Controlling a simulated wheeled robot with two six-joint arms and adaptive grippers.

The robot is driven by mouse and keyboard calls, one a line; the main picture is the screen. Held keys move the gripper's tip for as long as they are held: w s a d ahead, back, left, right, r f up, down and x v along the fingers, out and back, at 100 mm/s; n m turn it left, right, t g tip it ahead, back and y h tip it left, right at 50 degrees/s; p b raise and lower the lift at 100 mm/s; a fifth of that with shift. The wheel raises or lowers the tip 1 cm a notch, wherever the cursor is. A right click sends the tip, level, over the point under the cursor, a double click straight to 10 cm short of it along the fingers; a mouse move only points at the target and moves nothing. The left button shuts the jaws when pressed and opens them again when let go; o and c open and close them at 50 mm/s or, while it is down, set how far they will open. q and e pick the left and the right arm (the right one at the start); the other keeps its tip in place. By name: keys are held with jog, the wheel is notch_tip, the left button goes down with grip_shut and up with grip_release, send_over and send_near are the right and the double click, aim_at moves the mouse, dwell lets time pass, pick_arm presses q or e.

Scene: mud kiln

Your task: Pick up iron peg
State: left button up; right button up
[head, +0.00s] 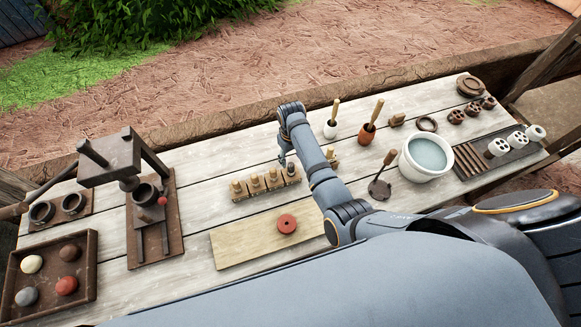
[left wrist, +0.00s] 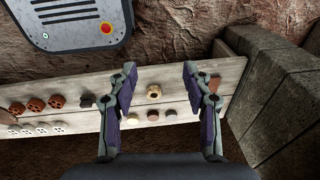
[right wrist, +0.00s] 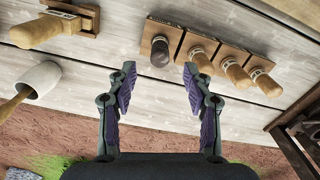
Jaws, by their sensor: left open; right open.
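The iron peg (right wrist: 160,52) looks like the dark, round-topped peg in the right wrist view. It stands at the left end of a row of wooden blocks (right wrist: 228,47); the other pegs there are light wood. In the head view the row (head: 262,187) is on the bench, its right end partly behind my right gripper (head: 284,160). In the right wrist view my right gripper (right wrist: 160,72) is open and empty, with the dark peg between the line of its fingers, apart from them. My left gripper (left wrist: 160,72) is open and empty above another shelf, outside the head view.
A board with a red disc (head: 287,223) lies in front of the row. White and orange pots with handled tools (head: 331,131) and a water bowl (head: 426,157) stand to the right. A press (head: 118,160) and ball tray (head: 93,270) are left. A wooden stamp (right wrist: 45,28) lies near the right gripper.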

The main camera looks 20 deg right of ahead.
aim_at(291, 164)
notch_tip(291, 164, down, 3)
jog(key=shift+w+r, duration=0.15)
jog(key=shift+r, duration=0.05)
jog(key=shift+w+f, duration=0.3)
jog(key=shift+f, duration=0.4)
jog(key=shift+s+f+b, duration=0.25)
jog(key=shift+f+b, duration=0.15)
jog(key=shift+f, duration=0.2)
jog(key=f+b, duration=0.3)
jog(key=b, duration=0.1)
jog(key=shift+s+f, duration=0.2)
jog(key=shift+w, duration=0.1)
jog(key=shift+r, duration=0.15)
jog(key=shift+c, duration=0.4)
jog(key=c, duration=0.5)
pick_arm(q)
jog(key=f, duration=0.1)
jog(key=w+f, duration=0.1)
jog(key=f, duration=0.1)
jog(key=w+f, duration=0.1)
jog(key=shift+f, duration=0.3)
pick_arm(e)
grip_shut()
